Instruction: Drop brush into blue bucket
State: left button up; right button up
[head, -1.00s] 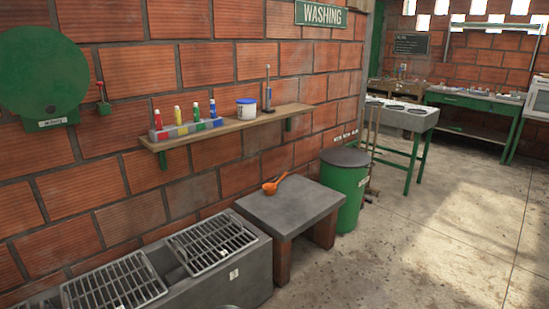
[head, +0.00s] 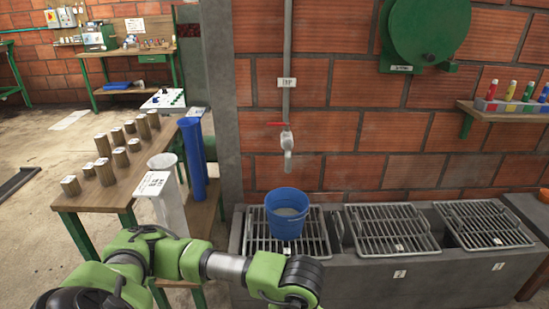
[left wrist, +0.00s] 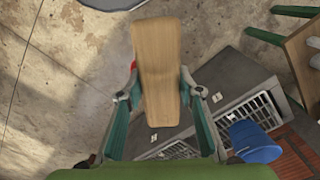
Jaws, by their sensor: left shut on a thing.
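The blue bucket (head: 287,215) stands upright on the left metal grate, below a tap, with a greyish inside. It also shows in the left wrist view (left wrist: 254,142), at the lower right. My left gripper (left wrist: 160,92) is shut on the brush (left wrist: 158,55), whose flat wooden face shows between the fingers. No bristles are visible from this side. The brush is apart from the bucket. In the head view my left arm comes in along the bottom, and its gripper and the brush are out of frame. My right gripper is not in view.
The tap (head: 287,143) hangs from a wall pipe above the bucket. Two more grates (head: 390,228) lie to the right on the grey trough (head: 345,271). A wooden table (head: 82,200) with several wooden cylinders and tall blue and white tubes stands left. Floor (head: 35,140) further left is open.

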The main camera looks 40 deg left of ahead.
aim_at(279, 235)
jog(key=i+j+u, duration=0.4)
jog(key=j, duration=0.35)
jog(key=i+j+u, duration=0.35)
jog(key=i+j, duration=0.25)
jog(key=i, duration=0.45)
